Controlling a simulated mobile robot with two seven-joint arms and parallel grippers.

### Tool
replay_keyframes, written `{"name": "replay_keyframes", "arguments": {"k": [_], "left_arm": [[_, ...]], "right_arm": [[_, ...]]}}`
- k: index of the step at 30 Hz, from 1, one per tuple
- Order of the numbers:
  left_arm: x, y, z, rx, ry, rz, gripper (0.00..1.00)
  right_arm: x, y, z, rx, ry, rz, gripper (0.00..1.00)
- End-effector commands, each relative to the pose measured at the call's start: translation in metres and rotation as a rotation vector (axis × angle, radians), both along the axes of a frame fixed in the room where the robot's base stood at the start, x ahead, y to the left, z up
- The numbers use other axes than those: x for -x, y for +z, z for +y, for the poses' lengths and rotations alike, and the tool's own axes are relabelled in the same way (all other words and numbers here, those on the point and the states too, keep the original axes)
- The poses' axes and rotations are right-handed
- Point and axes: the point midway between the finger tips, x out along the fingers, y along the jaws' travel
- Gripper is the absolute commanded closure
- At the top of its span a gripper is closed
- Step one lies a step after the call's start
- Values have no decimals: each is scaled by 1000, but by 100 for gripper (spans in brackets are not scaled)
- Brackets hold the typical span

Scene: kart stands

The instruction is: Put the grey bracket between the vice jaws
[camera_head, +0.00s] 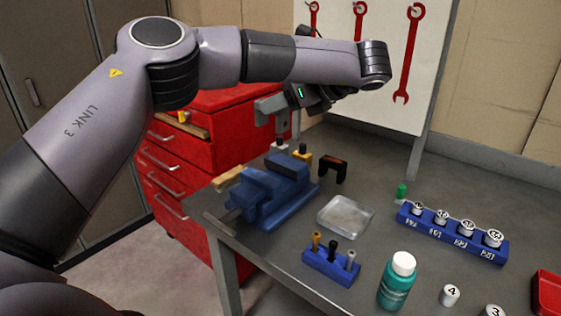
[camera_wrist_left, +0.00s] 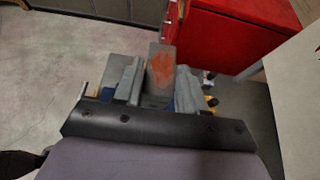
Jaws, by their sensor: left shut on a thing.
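The blue vice (camera_head: 268,212) stands near the table's left edge in the head view, its jaws facing up. My left gripper (camera_head: 284,128) is above and behind the vice, pointing down. It is shut on the grey bracket (camera_head: 268,104), which is held in the air, apart from the vice. In the left wrist view, the bracket (camera_wrist_left: 161,72) shows as a grey piece with a rust-orange face, between grey parts; bits of blue vice show below. The gap between the vice jaws is hard to see. My right gripper is out of view.
On the grey table (camera_head: 480,185) are a clear tray (camera_head: 346,216), a blue tool rack (camera_head: 331,268), a teal bottle (camera_head: 397,285) and a blue rack with several labelled weights (camera_head: 452,236). A red cabinet (camera_head: 215,140) stands behind left.

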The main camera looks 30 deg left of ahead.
Motion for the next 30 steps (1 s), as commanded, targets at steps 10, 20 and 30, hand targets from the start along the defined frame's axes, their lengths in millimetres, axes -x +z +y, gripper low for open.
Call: {"name": "replay_keyframes", "arguments": {"k": [10, 20, 30], "left_arm": [[0, -81, 0, 0, 0, -1, 100], [0, -114, 0, -1, 1, 0, 100], [0, -129, 1, -2, 2, -6, 100]], "right_arm": [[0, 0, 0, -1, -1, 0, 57], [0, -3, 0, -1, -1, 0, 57], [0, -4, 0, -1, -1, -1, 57]]}}
